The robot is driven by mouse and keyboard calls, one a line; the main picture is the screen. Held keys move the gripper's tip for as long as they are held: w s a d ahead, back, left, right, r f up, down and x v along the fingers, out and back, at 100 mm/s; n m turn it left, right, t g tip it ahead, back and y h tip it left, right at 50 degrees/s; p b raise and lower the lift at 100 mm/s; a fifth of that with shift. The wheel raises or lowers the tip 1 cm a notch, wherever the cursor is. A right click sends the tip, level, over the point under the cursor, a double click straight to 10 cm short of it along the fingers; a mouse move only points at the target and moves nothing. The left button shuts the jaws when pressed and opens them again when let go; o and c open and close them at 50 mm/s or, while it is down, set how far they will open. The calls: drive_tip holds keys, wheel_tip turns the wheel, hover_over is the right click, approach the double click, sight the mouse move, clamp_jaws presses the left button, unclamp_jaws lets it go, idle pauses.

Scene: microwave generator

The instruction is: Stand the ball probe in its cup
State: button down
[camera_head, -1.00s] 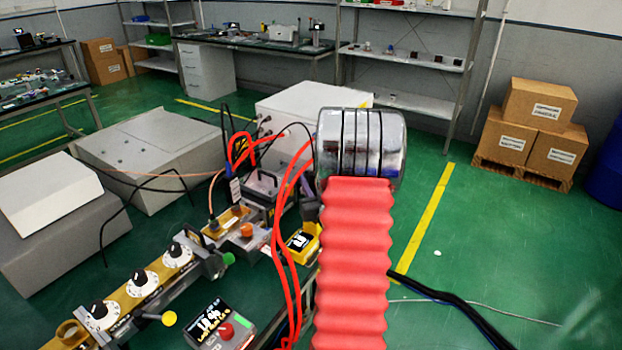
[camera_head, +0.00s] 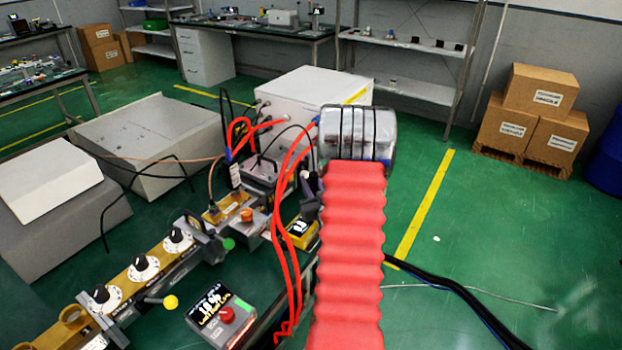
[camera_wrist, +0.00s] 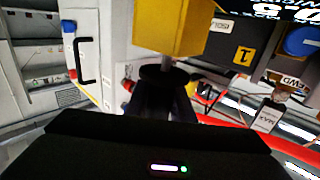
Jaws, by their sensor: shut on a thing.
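My gripper (camera_wrist: 160,100) shows dark fingers at the centre of the wrist view, shut on a part of the ball probe (camera_wrist: 164,74), seen as a dark disc with a short grey stem. Its ball cannot be made out. A yellow block (camera_wrist: 170,28) lies just beyond the disc; whether they touch is unclear. In the head view my gripper (camera_head: 310,190) is small and dark, left of my red arm sleeve, above a yellow box with a small display (camera_head: 302,232). I cannot make out the cup.
A bench with dials (camera_head: 140,265) runs to the lower left. A box with a red button (camera_head: 222,315) stands near its front. Red cables (camera_head: 280,250) hang close left of my arm. A white cabinet (camera_head: 305,98) stands behind. Green floor is open to the right.

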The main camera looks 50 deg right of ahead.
drive_tip(key=shift+f, duration=0.5)
drive_tip(key=c, duration=1.5)
unclamp_jaws()
drive_tip(key=shift+o, duration=0.2)
drive_tip(key=shift+s+a, duration=0.1)
drive_tip(key=shift+s, duration=0.05)
drive_tip(key=v, duration=1.3)
drive_tip(key=shift+s, duration=0.2)
drive_tip(key=shift+a, duration=0.15)
